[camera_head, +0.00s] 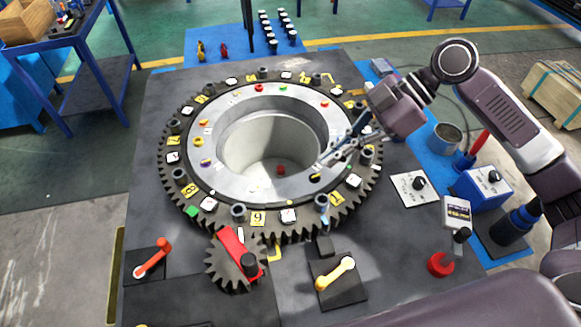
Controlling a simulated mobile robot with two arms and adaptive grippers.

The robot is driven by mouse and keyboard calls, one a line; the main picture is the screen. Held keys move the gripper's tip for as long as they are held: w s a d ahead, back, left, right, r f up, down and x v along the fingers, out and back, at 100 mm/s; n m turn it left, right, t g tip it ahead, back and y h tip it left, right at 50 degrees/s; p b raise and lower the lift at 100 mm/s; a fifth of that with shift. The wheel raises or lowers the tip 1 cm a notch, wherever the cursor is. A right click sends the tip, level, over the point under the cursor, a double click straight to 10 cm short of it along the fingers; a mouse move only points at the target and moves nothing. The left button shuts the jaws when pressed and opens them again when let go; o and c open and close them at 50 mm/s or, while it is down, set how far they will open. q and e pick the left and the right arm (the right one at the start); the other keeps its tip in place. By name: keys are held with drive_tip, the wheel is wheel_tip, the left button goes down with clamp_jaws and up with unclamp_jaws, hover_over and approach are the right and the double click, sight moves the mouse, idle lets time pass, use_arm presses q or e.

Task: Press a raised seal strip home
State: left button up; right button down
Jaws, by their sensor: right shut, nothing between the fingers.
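A large toothed ring gear (172,172) lies flat on the dark table, with a smooth pale inner ring (228,187) around a round central hole. My right gripper (322,164) reaches in from the right over the pale ring. Its fingers are together with nothing between them, and the tips are at the ring's right side, near the edge of the hole. I cannot tell whether they touch the ring. I cannot make out a raised seal strip; the gripper covers part of the ring's right side. My left gripper is not in view.
Upright dark posts (239,212) and numbered tags (258,218) stand around the gear. A small gear with a red bar (236,254), an orange lever (152,259) and a yellow lever (336,275) are in front. A blue box (484,189) and a grey cup (447,137) stand right.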

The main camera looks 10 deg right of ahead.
drive_tip(key=p, duration=0.4)
hover_over(285, 204)
drive_tip(key=d, duration=0.3)
wheel_tip(285, 204, down, 6)
drive_tip(key=shift+f, duration=0.1)
wheel_tip(285, 204, down, 4)
drive_tip(key=shift+r+p, duration=0.2)
drive_tip(key=shift+p, duration=0.15)
drive_tip(key=shift+f, duration=0.5)
